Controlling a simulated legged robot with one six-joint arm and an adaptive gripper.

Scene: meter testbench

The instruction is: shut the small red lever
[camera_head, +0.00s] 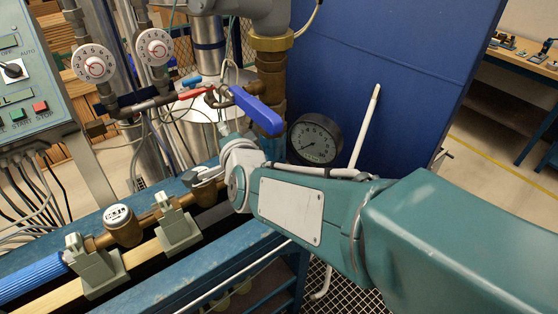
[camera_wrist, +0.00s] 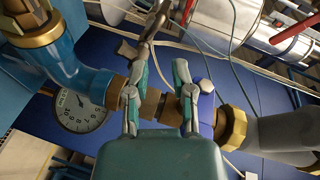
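The small red lever (camera_head: 194,93) is on the thin pipe left of the large blue lever (camera_head: 257,110) in the head view. It lies nearly in line with that pipe, tilted slightly. A small blue lever (camera_head: 191,80) is just above it. My gripper (camera_wrist: 157,72) is open in the wrist view, its two fingers apart around or in front of brass pipe fittings; I cannot tell whether they touch. In the head view my wrist hides most of the gripper, below the red lever. A red bar (camera_wrist: 290,28) shows at upper right in the wrist view; I cannot tell whether it is the lever.
A pressure gauge (camera_head: 315,140) is right of my wrist. A thick vertical pipe with a brass collar (camera_head: 272,41) stands close by. Two white dials (camera_head: 94,63) and a control panel (camera_head: 25,75) are at left.

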